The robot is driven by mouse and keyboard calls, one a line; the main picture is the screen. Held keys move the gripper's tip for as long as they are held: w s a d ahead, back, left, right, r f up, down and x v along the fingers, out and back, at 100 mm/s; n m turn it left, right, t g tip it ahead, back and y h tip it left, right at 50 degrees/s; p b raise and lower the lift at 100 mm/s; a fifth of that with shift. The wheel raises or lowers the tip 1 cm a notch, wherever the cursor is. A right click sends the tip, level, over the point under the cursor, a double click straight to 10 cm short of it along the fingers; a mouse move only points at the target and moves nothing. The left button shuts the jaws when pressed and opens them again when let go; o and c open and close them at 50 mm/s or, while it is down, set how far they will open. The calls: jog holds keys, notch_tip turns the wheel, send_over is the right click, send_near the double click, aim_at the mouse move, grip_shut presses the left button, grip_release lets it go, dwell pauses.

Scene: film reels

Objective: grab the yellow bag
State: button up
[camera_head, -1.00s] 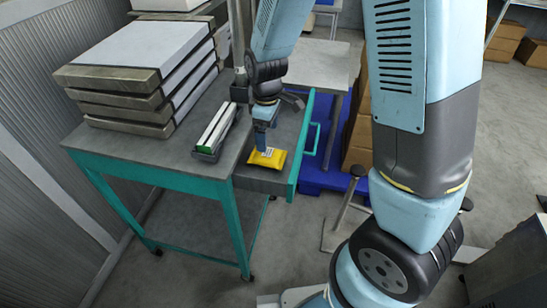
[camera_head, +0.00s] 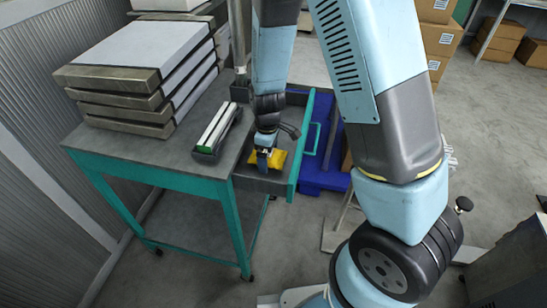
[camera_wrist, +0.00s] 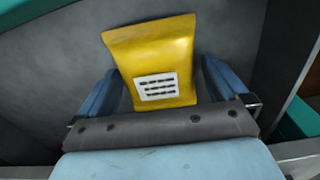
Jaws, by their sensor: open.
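The yellow bag (camera_head: 279,160) lies in the open drawer (camera_head: 268,184) of the teal-framed workbench. In the wrist view the yellow bag (camera_wrist: 158,62) shows a white label with dark lines and its near part lies between the two blue fingers. My gripper (camera_head: 264,160) is down inside the drawer over the bag and hides part of it. In the wrist view my gripper (camera_wrist: 160,88) is open, with a finger on each side of the bag and a gap visible on both sides.
A small tray with a green and white item (camera_head: 215,130) sits on the bench top (camera_head: 140,148), left of the drawer. Stacked flat cases (camera_head: 150,75) stand behind it. The drawer's teal front (camera_head: 302,145) rises close to my gripper's right. A blue pallet (camera_head: 322,177) lies on the floor beyond.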

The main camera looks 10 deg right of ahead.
jog(key=shift+f, duration=0.2)
jog(key=shift+c, duration=0.3)
jog(key=c, duration=1)
jog(key=shift+r, duration=0.1)
jog(key=shift+c, duration=0.2)
